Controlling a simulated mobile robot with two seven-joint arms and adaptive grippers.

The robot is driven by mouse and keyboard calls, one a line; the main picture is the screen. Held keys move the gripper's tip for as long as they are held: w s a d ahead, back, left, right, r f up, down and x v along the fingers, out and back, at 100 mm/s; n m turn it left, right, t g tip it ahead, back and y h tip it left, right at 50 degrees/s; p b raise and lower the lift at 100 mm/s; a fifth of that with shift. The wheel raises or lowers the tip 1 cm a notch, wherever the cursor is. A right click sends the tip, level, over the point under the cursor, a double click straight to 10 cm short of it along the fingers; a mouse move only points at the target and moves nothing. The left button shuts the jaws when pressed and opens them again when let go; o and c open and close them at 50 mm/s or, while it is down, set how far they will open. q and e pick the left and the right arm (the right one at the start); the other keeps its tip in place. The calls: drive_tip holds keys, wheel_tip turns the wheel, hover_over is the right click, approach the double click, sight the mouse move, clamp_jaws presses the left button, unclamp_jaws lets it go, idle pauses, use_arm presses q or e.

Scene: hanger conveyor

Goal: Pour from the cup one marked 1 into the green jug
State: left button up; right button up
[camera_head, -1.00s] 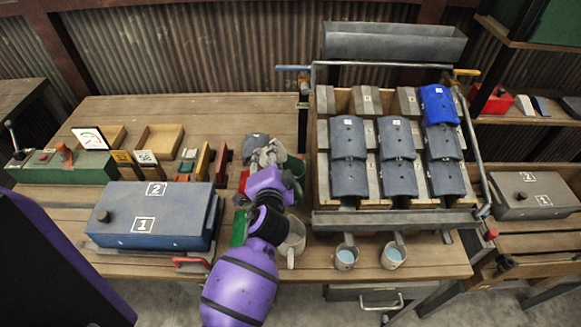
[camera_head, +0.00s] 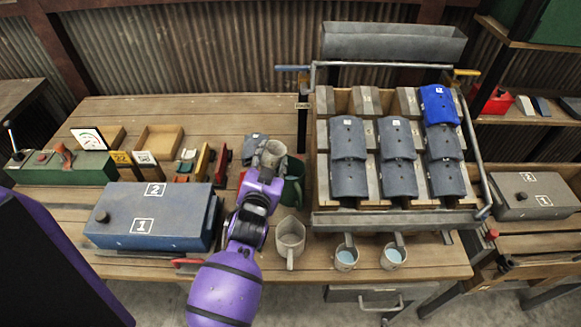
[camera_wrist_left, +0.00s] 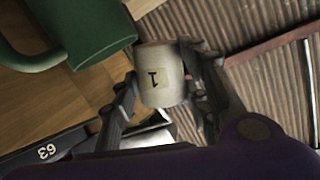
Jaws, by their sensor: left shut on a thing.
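My left gripper (camera_head: 264,168) is shut on the pale cup one (camera_head: 272,153), up behind the green jug's left side in the head view. The cup also shows between the fingers in the left wrist view (camera_wrist_left: 160,75), with a 1 on its side. Its mouth shows from above in the head view; I cannot tell its exact tilt or what is inside. The green jug (camera_head: 292,187) stands on the bench just right of the gripper, partly hidden by it; it also shows in the left wrist view (camera_wrist_left: 90,35). The cup appears apart from the jug. My right gripper is not in view.
A beige jug (camera_head: 290,238) stands in front of the green jug. Two cups with pale blue liquid (camera_head: 345,257) (camera_head: 393,256) sit by the front of the rack (camera_head: 400,218). A blue-grey box (camera_head: 160,212) lies left. Small trays and blocks stand behind it.

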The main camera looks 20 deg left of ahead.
sight(273, 156)
use_arm(q)
drive_tip(key=shift+f+n+h, duration=0.2)
drive_tip(key=shift+n+h, duration=0.1)
drive_tip(key=shift+n, duration=0.2)
drive_tip(key=shift+d+r+t, duration=0.1)
drive_tip(key=shift+t, duration=0.2)
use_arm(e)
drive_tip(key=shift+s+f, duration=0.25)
use_arm(q)
drive_tip(key=shift+d+f+n, duration=0.1)
drive_tip(key=shift+f+n, duration=0.3)
drive_tip(key=shift+n, duration=0.4)
drive_tip(key=shift+d+n+b, duration=0.1)
drive_tip(key=shift+n+b, duration=0.25)
drive_tip(key=shift+n, duration=0.05)
drive_tip(key=shift+r, duration=0.1)
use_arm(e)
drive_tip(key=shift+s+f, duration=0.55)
use_arm(q)
drive_tip(key=shift+w+r, duration=0.1)
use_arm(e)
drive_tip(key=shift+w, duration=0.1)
